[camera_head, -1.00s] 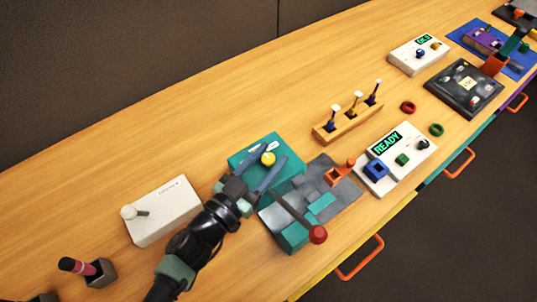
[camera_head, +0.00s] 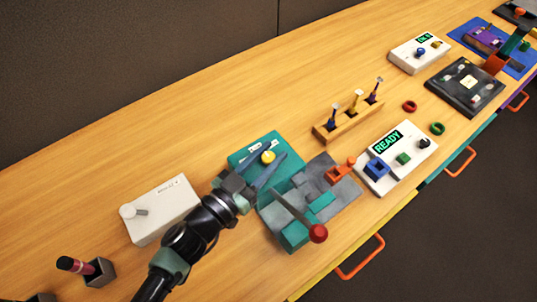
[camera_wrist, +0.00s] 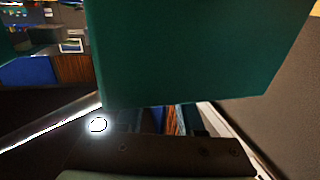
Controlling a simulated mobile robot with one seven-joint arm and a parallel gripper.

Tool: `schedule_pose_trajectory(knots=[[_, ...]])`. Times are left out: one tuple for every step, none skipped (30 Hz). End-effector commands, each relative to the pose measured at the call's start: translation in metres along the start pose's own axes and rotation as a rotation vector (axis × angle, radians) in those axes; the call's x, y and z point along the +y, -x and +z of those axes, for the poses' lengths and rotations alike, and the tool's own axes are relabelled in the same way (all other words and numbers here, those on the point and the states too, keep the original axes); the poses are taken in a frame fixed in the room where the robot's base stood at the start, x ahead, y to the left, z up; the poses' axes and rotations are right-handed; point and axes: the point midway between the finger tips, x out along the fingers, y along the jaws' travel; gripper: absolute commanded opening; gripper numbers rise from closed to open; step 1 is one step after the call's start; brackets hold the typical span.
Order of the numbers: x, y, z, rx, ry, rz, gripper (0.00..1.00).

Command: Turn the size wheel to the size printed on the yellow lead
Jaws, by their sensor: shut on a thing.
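The teal panel (camera_head: 240,157) carries a round yellow knob (camera_head: 268,157), perhaps the size wheel, with small white labels behind it. My gripper (camera_head: 276,158) reaches over this panel; its long blue-grey fingers appear shut on the knob, partly hiding it. The yellow lead (camera_head: 356,101) stands upright in a wooden rack (camera_head: 343,128), between a blue lead (camera_head: 334,115) and a purple lead (camera_head: 374,91). The print on its pale tag is too small to read. In the wrist view, a large teal surface (camera_wrist: 195,55) fills the upper middle; the fingertips cannot be made out.
A teal press with a red-ball lever (camera_head: 318,233) stands close right of my gripper. A white box (camera_head: 164,212) is at its left. A white panel reading READY (camera_head: 395,165) lies to the right. Bare wood is free behind the teal panel.

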Motion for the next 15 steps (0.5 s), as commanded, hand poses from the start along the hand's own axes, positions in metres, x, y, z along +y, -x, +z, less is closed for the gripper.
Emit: schedule_pose_trajectory(knots=[[0.0002,-0.0004,0.0019,0.000,-0.004,0.028,0.00],[0.0001,-0.0003,0.0023,-0.001,-0.006,0.044,0.00],[0.0002,-0.0006,0.0028,-0.001,-0.006,0.070,0.00],[-0.0001,-0.0005,0.0031,-0.001,-0.007,0.090,0.00],[-0.0001,-0.0007,0.0034,-0.001,-0.008,0.111,0.00],[-0.0001,-0.0009,0.0037,-0.001,-0.007,0.143,0.00],[-0.0005,-0.0006,0.0042,-0.001,-0.008,0.167,0.00],[0.0000,-0.0010,0.0044,-0.001,-0.007,0.194,0.00],[-0.0001,-0.0011,0.0049,-0.001,-0.008,0.229,0.00],[-0.0006,-0.0009,0.0049,-0.001,-0.008,0.256,0.00],[-0.0003,-0.0013,0.0050,-0.001,-0.008,0.283,0.00],[-0.0003,-0.0014,0.0050,-0.001,-0.008,0.320,0.00],[-0.0006,-0.0012,0.0050,-0.001,-0.008,0.347,0.00],[-0.0003,-0.0015,0.0047,0.000,-0.007,0.375,0.00],[-0.0009,-0.0017,0.0042,-0.001,-0.007,0.409,0.00]])
